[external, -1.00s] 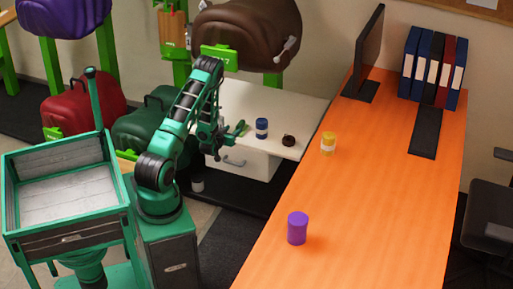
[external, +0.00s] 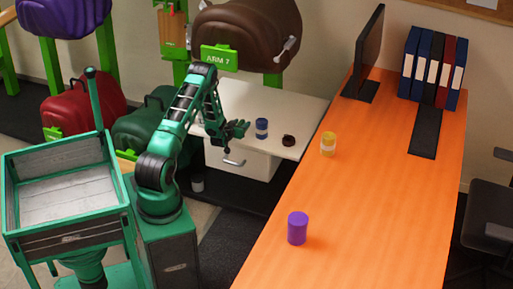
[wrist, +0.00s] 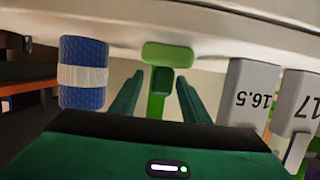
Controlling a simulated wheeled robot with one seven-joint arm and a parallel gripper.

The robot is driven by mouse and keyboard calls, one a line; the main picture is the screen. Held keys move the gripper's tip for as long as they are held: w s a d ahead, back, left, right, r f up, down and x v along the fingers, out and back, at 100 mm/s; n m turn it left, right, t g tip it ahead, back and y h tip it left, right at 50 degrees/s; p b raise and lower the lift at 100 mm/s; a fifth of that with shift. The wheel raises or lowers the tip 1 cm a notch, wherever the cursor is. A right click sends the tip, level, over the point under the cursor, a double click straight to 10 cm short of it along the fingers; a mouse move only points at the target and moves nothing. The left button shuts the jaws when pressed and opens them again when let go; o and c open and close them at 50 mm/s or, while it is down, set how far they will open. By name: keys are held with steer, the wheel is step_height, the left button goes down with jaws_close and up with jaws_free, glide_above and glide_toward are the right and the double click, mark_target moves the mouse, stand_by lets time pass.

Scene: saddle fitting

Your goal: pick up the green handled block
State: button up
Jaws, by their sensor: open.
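The green handled block (wrist: 168,55) shows in the wrist view as a light green rounded bar with a darker green part, straight ahead at the middle. It sits between the lines of my two dark green fingers, near their tips. I cannot tell whether a finger touches it. My gripper (wrist: 160,77) is open. In the external view my gripper (external: 238,129) is low at the white bench top, just left of the blue jar, and the block is hidden behind it.
A blue jar with a white band (external: 262,128) stands close to my gripper; it also shows in the wrist view (wrist: 83,85). Grey blocks marked 16.5 (wrist: 250,90) and 17 (wrist: 297,105) stand on the other side. A small dark round item (external: 288,140) lies on the white bench (external: 285,110).

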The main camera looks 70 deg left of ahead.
jaws_close()
